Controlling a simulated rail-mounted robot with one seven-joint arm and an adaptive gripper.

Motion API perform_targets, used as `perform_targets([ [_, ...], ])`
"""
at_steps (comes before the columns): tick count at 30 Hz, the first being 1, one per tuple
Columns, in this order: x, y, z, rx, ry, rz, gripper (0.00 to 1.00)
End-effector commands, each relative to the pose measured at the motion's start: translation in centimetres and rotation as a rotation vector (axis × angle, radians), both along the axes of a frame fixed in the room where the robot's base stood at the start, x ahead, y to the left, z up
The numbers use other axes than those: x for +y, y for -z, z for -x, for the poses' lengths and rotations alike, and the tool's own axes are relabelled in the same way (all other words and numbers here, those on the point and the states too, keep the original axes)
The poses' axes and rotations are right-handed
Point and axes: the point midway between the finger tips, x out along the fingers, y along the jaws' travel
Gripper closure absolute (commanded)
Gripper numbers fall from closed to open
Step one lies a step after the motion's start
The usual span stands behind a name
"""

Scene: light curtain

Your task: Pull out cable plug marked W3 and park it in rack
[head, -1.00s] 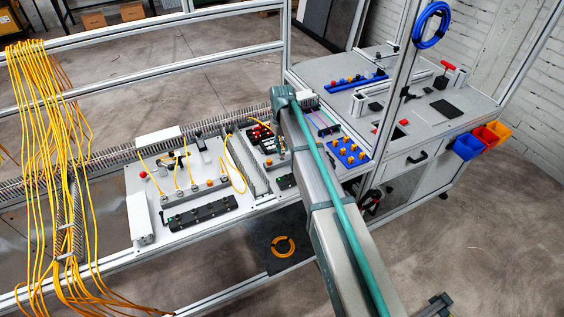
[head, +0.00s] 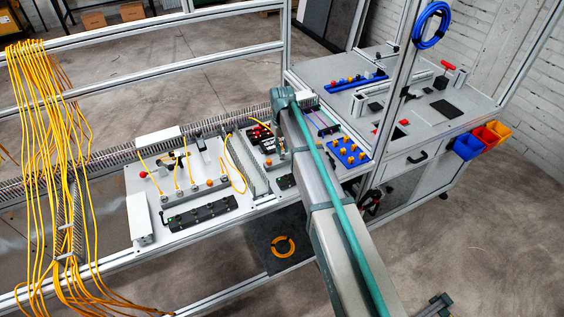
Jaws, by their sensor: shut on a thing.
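Yellow cables (head: 191,170) run to a grey connector block (head: 195,190) on the white panel. Another yellow cable (head: 236,170) loops at the panel's right side. The W3 marking is too small to read, so I cannot tell which plug carries it. A black strip (head: 200,213) with small openings lies in front of the block; I cannot tell whether it is the rack. My arm reaches in from the lower right to a joint above the panel's right end. My gripper cannot be made out; the arm hides part of that area.
A black device with red parts (head: 262,133) sits near my arm. A blue block with orange pieces (head: 348,152) lies to its right. Many yellow cables (head: 50,150) hang at left.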

Motion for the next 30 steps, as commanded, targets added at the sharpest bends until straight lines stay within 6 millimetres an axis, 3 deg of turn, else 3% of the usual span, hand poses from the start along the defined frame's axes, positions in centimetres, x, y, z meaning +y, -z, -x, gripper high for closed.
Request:
perform_targets([
  [30, 0.0, 0.83, 0.0, 0.0, 0.0, 0.0, 1.0],
])
